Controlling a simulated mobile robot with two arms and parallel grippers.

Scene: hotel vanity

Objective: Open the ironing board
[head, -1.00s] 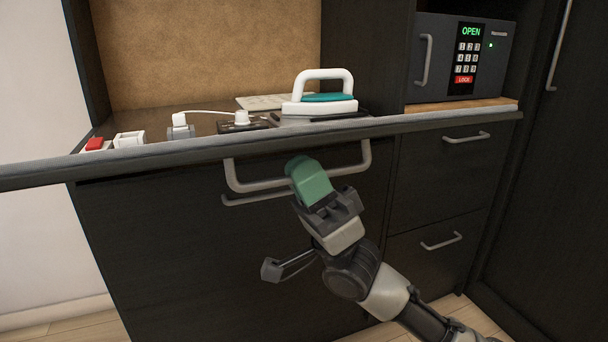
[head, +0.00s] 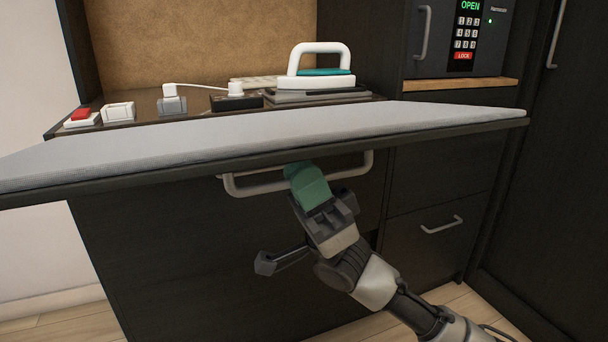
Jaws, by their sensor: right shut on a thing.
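The ironing board (head: 270,138) has a pale grey padded top with a dark rim. It stretches across the view in front of the vanity, and its upper face shows as a broad slanting surface. A light grey handle (head: 250,187) hangs below its front edge. My right gripper (head: 305,178), with green fingertips, is shut on this handle near its middle, just under the rim. Part of the handle is hidden behind the fingers. The left gripper is not in view.
A white and teal iron (head: 318,80) rests on a dark pad on the vanity top. Chargers, a white box (head: 118,112) and a red switch (head: 81,115) stand left of it. A safe reading OPEN (head: 458,42) sits at the right above drawers (head: 440,190).

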